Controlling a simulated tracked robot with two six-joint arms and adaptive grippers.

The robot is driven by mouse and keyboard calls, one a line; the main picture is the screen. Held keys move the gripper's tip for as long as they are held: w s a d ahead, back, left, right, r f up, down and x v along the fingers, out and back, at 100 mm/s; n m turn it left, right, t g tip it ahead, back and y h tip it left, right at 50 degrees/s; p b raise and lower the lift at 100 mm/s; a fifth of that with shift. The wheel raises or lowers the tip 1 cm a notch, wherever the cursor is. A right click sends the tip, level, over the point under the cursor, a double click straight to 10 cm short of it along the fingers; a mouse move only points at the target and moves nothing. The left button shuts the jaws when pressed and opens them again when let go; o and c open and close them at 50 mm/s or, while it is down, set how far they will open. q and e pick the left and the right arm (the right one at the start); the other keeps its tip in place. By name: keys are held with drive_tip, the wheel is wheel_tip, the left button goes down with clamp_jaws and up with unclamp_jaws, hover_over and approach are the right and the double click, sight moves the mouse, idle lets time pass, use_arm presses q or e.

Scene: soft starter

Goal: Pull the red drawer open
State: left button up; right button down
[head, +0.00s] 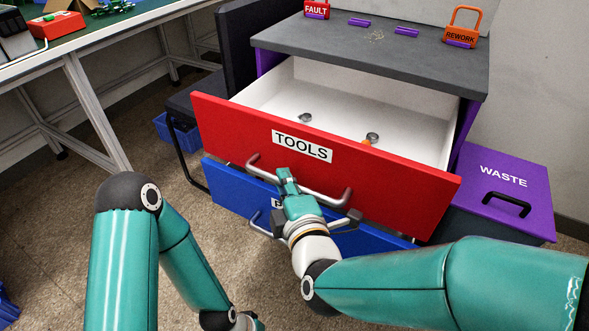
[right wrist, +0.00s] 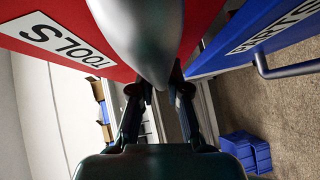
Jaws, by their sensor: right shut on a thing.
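The red drawer (head: 230,124), labelled TOOLS, stands pulled out of the cabinet, and its white inside shows. A few small items (head: 372,138) lie in it. Its grey bar handle (head: 325,197) runs across the front. My right gripper (head: 285,178) is at the handle's middle and shut on it. In the right wrist view the handle (right wrist: 145,40) lies between the fingers, close to the camera, beside the red front (right wrist: 205,20). My left arm shows at the lower left of the head view; only a bit of its end shows at the bottom edge, and its fingers are out of view.
A blue drawer (head: 225,190) sits below the red one, with its own handle. The grey cabinet top (head: 330,48) holds a FAULT bin (head: 316,10) and a REWORK lock-shaped tag (head: 462,28). A purple WASTE bin (head: 505,185) stands right. A workbench (head: 110,35) is at left.

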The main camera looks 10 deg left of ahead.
drive_tip(key=shift+s+a+f, duration=0.25)
drive_tip(key=shift+s, duration=0.2)
drive_tip(key=c, duration=1.1)
unclamp_jaws()
drive_tip(key=shift+w, duration=0.15)
drive_tip(key=shift+c, duration=0.2)
drive_tip(key=shift+r, duration=0.1)
drive_tip(key=v, duration=0.7)
drive_tip(key=shift+s+d, duration=0.2)
drive_tip(key=shift+d, duration=0.05)
